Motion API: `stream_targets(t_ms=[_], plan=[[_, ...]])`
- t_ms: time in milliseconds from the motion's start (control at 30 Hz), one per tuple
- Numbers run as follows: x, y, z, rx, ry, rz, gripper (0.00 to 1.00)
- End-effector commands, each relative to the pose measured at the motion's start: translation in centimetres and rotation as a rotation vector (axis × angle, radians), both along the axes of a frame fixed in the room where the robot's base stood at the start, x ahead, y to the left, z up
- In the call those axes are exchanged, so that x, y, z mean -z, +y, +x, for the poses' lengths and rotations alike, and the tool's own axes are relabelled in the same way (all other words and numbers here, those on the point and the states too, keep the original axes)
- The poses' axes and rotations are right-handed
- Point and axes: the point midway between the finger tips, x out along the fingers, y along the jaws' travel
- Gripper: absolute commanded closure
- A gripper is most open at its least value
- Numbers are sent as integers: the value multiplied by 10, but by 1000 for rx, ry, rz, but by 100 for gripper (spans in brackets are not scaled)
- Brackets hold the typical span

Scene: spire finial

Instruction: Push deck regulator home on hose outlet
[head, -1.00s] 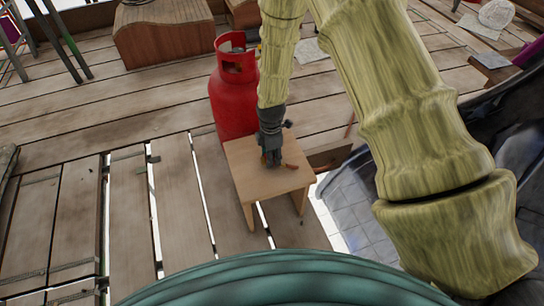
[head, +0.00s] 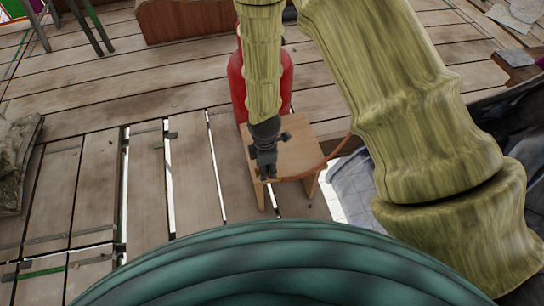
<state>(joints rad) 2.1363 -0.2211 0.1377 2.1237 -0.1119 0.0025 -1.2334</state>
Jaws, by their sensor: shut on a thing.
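My gripper (head: 266,170) is dark grey and points down over the near left edge of a small wooden table (head: 300,152). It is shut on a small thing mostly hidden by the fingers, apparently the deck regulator. A thin orange hose (head: 318,167) runs from the fingertips to the right, over the table's edge and up behind my arm. I cannot make out the hose outlet, nor tell whether the held thing touches anything.
A red gas bottle (head: 284,85) stands just behind the table, partly hidden by my arm. A grey-blue plastic-like bundle (head: 355,185) lies to the right. The plank deck (head: 80,160) has open gaps. Rough stone (head: 17,160) is at the left edge.

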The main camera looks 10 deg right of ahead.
Motion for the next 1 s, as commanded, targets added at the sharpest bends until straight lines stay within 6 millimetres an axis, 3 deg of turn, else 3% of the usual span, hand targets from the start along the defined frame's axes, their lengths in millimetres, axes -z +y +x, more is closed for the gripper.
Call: stream_targets(t_ms=[633, 767, 1000], plan=[[-6, 1, 0, 38, -2, -2, 82], [-23, -7, 12, 170, -7, -7, 82], [-78, -32, 43, 592, -17, -15, 82]])
